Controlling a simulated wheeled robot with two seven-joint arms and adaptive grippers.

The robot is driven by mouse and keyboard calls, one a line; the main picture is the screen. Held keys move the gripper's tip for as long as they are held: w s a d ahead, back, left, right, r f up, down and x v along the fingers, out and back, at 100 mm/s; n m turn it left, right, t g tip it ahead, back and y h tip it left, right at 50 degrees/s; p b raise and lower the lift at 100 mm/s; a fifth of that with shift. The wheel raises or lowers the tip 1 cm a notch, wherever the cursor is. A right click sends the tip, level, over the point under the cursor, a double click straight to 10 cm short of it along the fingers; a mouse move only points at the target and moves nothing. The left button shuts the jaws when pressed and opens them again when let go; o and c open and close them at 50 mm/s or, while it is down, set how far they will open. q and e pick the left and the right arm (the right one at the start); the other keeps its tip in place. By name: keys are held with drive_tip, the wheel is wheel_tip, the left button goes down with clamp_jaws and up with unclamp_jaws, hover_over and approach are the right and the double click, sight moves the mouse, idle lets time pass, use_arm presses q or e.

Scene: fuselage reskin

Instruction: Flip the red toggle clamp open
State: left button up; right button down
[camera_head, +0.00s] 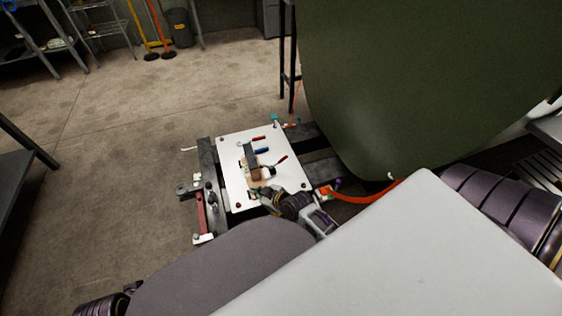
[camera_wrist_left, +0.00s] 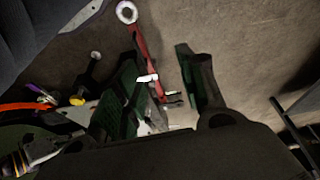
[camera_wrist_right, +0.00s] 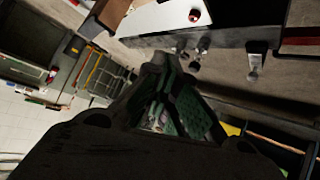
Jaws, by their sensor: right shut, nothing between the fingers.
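A white board (camera_head: 232,180) on a dark frame carries small clamps. One red handle (camera_head: 281,160) slants up at its right side. Another red handle (camera_head: 258,138) lies flat near its far edge, beside a blue handle (camera_head: 262,150). I cannot tell which one is the named clamp, or its exact state.
A brown block (camera_head: 256,174) with a dark strip sits mid-board, close to my right gripper. A large green panel (camera_head: 430,80) blocks the right side. Open floor (camera_head: 110,170) lies to the left.

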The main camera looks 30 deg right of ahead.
use_arm(q)
drive_tip(key=shift+s+d+f+h, duration=0.25)
drive_tip(key=shift+d+f, duration=0.2)
drive_tip(key=shift+d, duration=0.3)
drive_tip(key=shift+s+d+f+h, duration=0.15)
drive_tip(key=shift+s+d+f, duration=0.1)
drive_tip(key=shift+d+f, duration=0.35)
use_arm(e)
drive_tip(key=w+d+f+t+h, duration=0.2)
drive_tip(key=d+t+h, duration=0.1)
drive_tip(key=d, duration=0.4)
drive_tip(key=w+d+f+m+t+h, duration=0.1)
drive_tip(key=w+d+f+t+h, duration=0.1)
drive_tip(key=d, duration=0.5)
drive_tip(key=shift+w+f+t+h, duration=0.2)
drive_tip(key=shift+t+h, duration=0.6)
drive_tip(key=shift+h, duration=0.5)
use_arm(q)
drive_tip(key=shift+d+r, duration=0.1)
drive_tip(key=shift+r, duration=0.05)
use_arm(e)
drive_tip(key=shift+w+d, duration=0.1)
drive_tip(key=shift+d, duration=0.05)
